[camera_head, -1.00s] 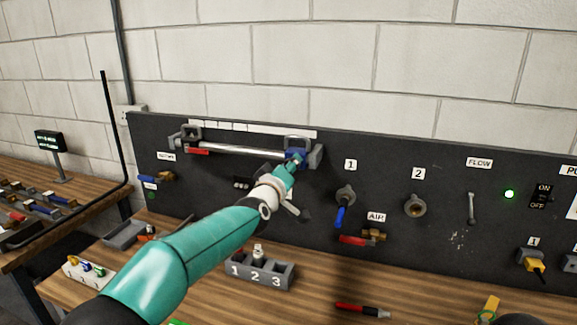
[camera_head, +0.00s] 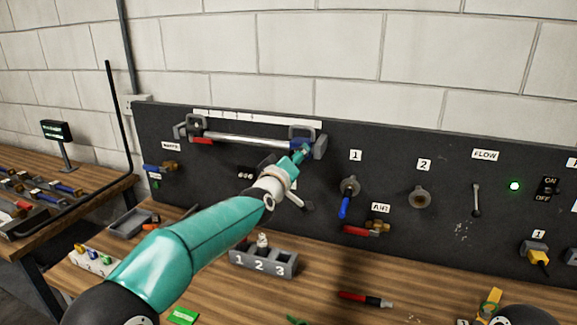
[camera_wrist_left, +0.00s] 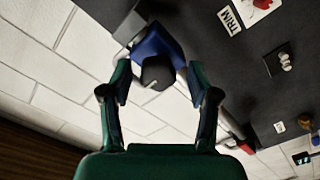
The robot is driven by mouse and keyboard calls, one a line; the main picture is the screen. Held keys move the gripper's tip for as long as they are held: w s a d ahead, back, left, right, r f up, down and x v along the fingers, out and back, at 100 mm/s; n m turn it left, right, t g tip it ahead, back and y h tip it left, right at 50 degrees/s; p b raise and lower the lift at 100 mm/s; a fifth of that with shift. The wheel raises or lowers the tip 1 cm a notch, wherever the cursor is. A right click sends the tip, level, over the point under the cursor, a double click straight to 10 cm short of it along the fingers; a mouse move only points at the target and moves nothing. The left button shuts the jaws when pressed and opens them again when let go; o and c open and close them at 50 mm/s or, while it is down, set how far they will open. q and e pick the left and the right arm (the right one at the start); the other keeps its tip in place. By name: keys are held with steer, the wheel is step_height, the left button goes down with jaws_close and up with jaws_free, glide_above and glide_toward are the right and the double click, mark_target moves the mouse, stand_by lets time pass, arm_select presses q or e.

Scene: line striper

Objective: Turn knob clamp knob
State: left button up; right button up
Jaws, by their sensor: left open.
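The clamp knob (camera_wrist_left: 150,42) is blue with a dark round end piece in front, and sits on a grey clamp body at the right end of the rail. In the head view my left gripper (camera_head: 301,152) covers most of it. In the left wrist view my left gripper (camera_wrist_left: 158,73) is open, with one finger on each side of the knob's dark end. Whether either finger touches the knob cannot be told. The silver rail (camera_head: 248,142) runs left from the clamp along the black panel. My right gripper is not in view.
The black panel (camera_head: 400,150) carries a blue-handled valve (camera_head: 346,199), a round fitting (camera_head: 419,197) and a switch (camera_head: 549,187). The wall above is clear.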

arm_select(q)
steer(key=v, duration=1.1)
steer(key=shift+s, duration=0.35)
steer(key=shift+a+f, duration=0.1)
steer(key=shift+a, duration=0.05)
